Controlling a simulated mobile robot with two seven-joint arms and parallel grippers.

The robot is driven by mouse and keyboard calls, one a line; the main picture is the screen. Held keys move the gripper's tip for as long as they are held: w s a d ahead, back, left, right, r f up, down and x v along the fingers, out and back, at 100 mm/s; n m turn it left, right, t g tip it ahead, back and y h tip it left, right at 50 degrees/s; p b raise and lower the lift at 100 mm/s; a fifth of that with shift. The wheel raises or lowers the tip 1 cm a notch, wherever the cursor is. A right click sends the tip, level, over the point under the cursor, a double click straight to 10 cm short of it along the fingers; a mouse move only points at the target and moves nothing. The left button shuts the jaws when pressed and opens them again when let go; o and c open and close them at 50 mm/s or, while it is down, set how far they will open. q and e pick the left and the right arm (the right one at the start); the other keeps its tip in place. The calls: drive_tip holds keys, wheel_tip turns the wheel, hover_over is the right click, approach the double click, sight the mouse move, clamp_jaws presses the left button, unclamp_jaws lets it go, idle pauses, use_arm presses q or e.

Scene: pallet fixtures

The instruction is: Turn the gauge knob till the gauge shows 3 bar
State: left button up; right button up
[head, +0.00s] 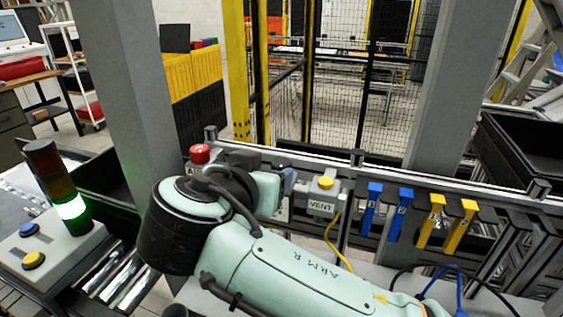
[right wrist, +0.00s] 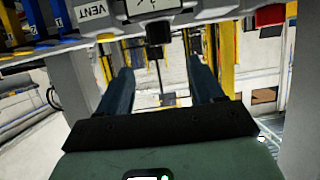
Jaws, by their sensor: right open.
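The gauge (right wrist: 151,5) shows at the top of the right wrist view, upside down and cut off by the picture edge, so its reading cannot be told. The black gauge knob (right wrist: 158,36) sticks out below it in that view. My right gripper (right wrist: 161,68) is open, its two dark fingers apart and nothing held between them. The knob appears between and just past the fingertips, with no contact visible. In the head view my right arm hides the gauge face and knob. My left gripper is not in view.
A VENT box with a yellow button (head: 325,183) stands right of my wrist, and a red button (head: 200,153) stands left. Blue levers (head: 372,205) and yellow levers (head: 432,220) hang along the rail farther right. A lit signal tower (head: 58,185) stands at left.

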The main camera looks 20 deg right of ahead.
sight(280, 165)
drive_tip(key=x, duration=1.1)
drive_tip(key=shift+w+f+p, duration=0.1)
drive_tip(key=shift+w+p, duration=0.1)
drive_tip(key=shift+p, duration=0.2)
drive_tip(key=c, duration=1)
